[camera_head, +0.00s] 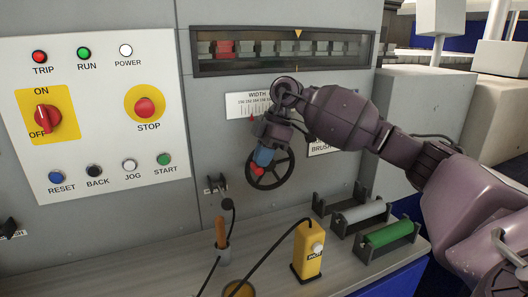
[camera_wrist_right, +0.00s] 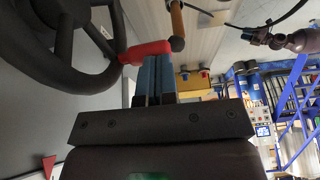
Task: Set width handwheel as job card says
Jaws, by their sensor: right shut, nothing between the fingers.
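The black width handwheel (camera_head: 290,167) is on the grey machine front below the WIDTH scale (camera_head: 240,105). The scale has a red pointer near its lower edge; its exact reading is too small to tell. My right gripper (camera_head: 262,162) is in front of the wheel, its blue fingers shut and empty. The wheel's red handle (camera_head: 258,171) is right at the fingertips. In the right wrist view the handwheel (camera_wrist_right: 92,82) is at upper left, and its red handle (camera_wrist_right: 147,51) lies just beyond the shut fingers (camera_wrist_right: 160,64). I cannot tell whether they touch. No job card is readable. My left gripper is out of view.
A control panel (camera_head: 95,125) with buttons and a red switch is at left. On the shelf below stand a yellow tester (camera_head: 306,252) with a black cable, a wooden-handled tool (camera_head: 221,233) and a green roller (camera_head: 390,233) beside a grey roller (camera_head: 362,212).

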